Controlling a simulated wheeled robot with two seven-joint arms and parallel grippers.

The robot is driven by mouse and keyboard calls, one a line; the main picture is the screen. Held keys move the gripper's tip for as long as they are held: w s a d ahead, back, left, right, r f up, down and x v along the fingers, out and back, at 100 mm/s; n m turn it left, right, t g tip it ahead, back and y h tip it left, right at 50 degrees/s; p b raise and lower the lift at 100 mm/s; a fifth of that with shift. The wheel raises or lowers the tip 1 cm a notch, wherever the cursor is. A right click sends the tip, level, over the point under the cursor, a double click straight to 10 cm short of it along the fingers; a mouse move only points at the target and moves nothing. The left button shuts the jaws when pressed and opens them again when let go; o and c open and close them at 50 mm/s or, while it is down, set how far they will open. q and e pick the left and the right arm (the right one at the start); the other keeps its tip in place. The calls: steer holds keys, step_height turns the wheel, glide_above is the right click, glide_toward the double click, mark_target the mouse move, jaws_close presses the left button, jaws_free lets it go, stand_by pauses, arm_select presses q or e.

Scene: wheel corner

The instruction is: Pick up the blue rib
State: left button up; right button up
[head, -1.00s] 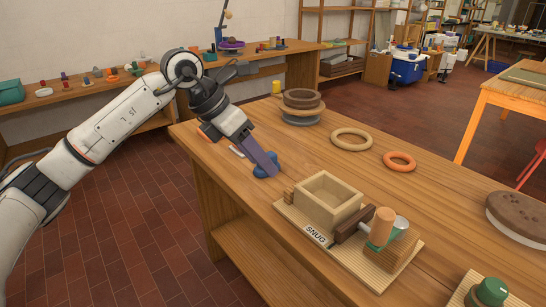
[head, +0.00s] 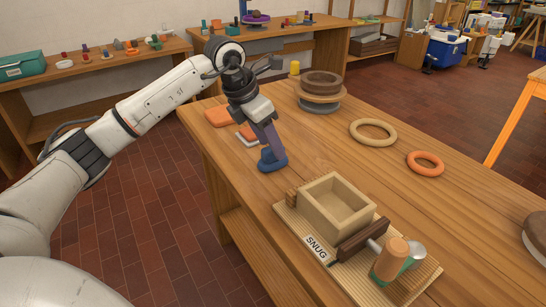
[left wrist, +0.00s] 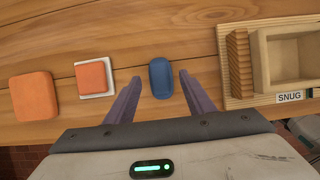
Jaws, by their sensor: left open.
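The blue rib (head: 273,161) lies on the wooden workbench near its left edge. In the left wrist view the rib (left wrist: 160,78) is a small rounded blue block lying between my two purple fingers. My left gripper (head: 268,146) is open and points down over the rib. In the left wrist view a gap shows on each side of the rib, so the fingers stand beside it without gripping it. In the head view the fingers partly cover the rib. My right gripper is in neither view.
A wooden box on a board marked SNUG (head: 337,207) stands close to the right of the rib. An orange block on a white base (left wrist: 95,78) and a larger orange block (left wrist: 31,96) lie left. Rings (head: 373,132) and a turntable (head: 320,90) stand farther back.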

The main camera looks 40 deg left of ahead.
arm_select(q)
steer(key=x, duration=0.3)
steer(key=shift+r, duration=0.1)
steer(key=c, duration=1.1)
step_height(320, 180, up, 10)
steer(key=shift+r+p, duration=0.1)
steer(key=shift+p, duration=0.2)
steer(key=shift+c, duration=0.2)
steer(key=shift+o, duration=1.2)
steer(key=shift+c, duration=0.5)
